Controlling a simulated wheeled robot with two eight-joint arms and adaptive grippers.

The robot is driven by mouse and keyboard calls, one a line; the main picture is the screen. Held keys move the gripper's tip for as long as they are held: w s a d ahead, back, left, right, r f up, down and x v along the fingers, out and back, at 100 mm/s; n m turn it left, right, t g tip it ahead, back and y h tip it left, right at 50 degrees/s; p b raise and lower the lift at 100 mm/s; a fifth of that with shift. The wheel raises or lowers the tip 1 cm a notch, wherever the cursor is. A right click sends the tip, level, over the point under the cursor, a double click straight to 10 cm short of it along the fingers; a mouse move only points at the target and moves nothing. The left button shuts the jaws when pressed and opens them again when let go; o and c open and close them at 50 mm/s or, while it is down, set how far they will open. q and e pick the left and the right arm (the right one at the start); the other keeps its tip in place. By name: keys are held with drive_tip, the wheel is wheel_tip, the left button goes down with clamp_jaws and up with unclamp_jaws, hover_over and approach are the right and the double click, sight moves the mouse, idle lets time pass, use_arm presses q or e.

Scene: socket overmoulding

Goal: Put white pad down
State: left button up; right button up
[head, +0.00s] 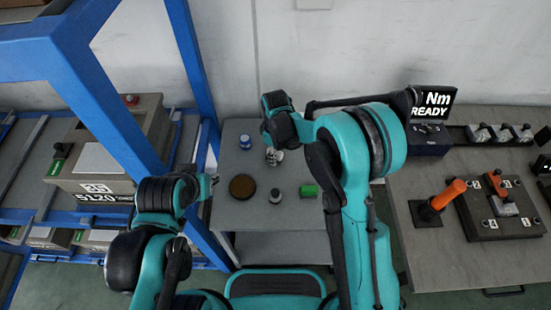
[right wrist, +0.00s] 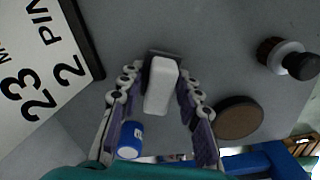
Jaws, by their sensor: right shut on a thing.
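The white pad (right wrist: 160,85) is a pale, rounded block. In the right wrist view it sits between the fingertips of my right gripper (right wrist: 157,92), which is shut on it. In the head view the right gripper (head: 274,156) points down over the back middle of the grey table (head: 280,248); I cannot make the pad out there. The wrist view does not clearly show whether the pad touches the surface behind it. My left gripper (head: 213,182) shows at the table's left edge, small and edge-on, so its opening cannot be told.
A brown disc (head: 242,187), a small black-capped bottle (head: 275,196), a green block (head: 310,191) and a blue-and-white can (head: 244,140) stand on the table. Blue shelving (head: 115,110) rises at left. A workbench (head: 425,255) with an orange-handled tool (head: 448,195) is at right. The table's front is clear.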

drive_tip(key=shift+w+f, duration=0.1)
drive_tip(key=shift+f, duration=0.8)
drive_tip(key=shift+r, duration=0.1)
drive_tip(key=shift+f+b, duration=0.25)
drive_tip(key=shift+b, duration=0.1)
drive_tip(key=o, duration=1.1)
drive_tip(key=shift+f, duration=0.1)
